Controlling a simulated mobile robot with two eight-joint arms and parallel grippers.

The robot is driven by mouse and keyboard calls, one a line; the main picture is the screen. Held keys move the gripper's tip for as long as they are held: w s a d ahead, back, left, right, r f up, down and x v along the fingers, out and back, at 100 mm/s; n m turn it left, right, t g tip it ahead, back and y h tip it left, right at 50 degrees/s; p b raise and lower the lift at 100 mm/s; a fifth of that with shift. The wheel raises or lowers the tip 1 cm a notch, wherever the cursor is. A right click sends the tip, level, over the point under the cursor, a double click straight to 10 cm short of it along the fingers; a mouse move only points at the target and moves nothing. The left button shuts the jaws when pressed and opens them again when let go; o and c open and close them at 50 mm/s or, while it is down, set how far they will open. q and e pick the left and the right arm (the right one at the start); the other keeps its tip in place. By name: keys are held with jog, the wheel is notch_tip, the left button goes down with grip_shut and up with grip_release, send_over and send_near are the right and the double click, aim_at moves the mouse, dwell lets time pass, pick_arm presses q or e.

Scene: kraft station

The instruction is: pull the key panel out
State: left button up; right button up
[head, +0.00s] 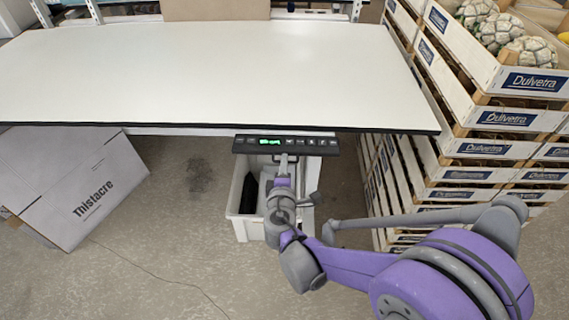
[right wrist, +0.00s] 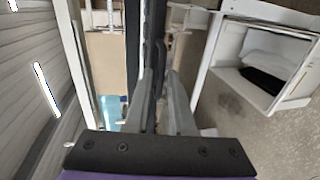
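The key panel (head: 244,146) is a thin black bar with a green lit display and a row of small keys. It sits under the front edge of the white table, right of the middle in the head view. My right gripper (head: 284,161) is at the panel's front edge, near its middle. In the right wrist view the panel (right wrist: 154,45) shows edge-on as a dark strip between the two fingers (right wrist: 160,85). The fingers stand apart on either side of it, and I see no firm grip. My left gripper is not in view.
The white table (head: 200,75) has a clear top. A pale bin (head: 243,222) with dark contents stands below the panel, and shows in the wrist view. Stacked crates (head: 465,147) stand close on the right. A tilted carton (head: 75,185) lies at left.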

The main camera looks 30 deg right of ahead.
jog(key=v, duration=1)
jog(key=shift+s+p, duration=0.15)
jog(key=shift+p, duration=0.3)
jog(key=s+d+f+m+g+y+p, duration=0.2)
jog(key=s+m+g+y+p, duration=0.15)
jog(key=s+m+g, duration=0.3)
jog(key=s+a+r+m+g+y+p, duration=0.1)
jog(key=s+a+m+y+p, duration=0.1)
jog(key=s+a+m+y, duration=0.2)
jog(key=s+a+m, duration=0.1)
jog(key=a, duration=0.1)
jog(key=shift+s+a+r+y, duration=0.25)
jog(key=shift+s+r+y, duration=0.1)
jog(key=shift+s, duration=0.05)
